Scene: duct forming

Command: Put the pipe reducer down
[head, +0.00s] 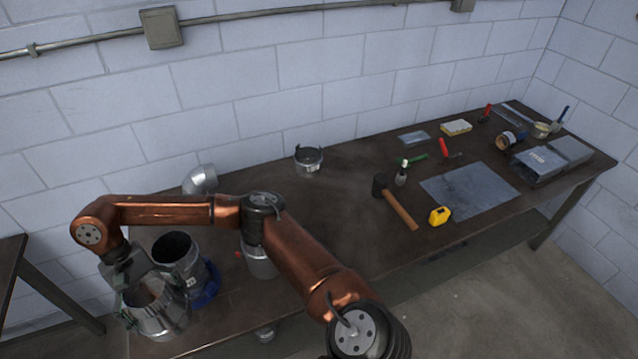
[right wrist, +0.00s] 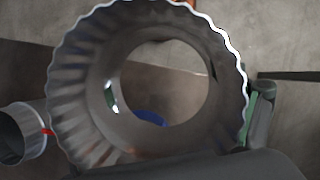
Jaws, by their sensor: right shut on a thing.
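The pipe reducer (head: 168,318) is a shiny metal piece with a wide opening at the left end of the workbench in the head view. My right gripper (head: 142,287) is shut on its wall. In the right wrist view the reducer (right wrist: 75,95) fills the middle, with a crimped rim and a round hole through it. A green-edged finger of the right gripper shows beside its rim. I cannot tell whether the reducer's lower end touches the bench. My left gripper is not in view.
Close beside the reducer stand a dark-mouthed duct piece (head: 178,249) and a blue ring-like object (head: 209,287). A metal elbow (head: 203,178) and a collar (head: 309,161) stand at the back of the workbench (head: 335,215). A hammer (head: 398,207) and other tools lie to the right.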

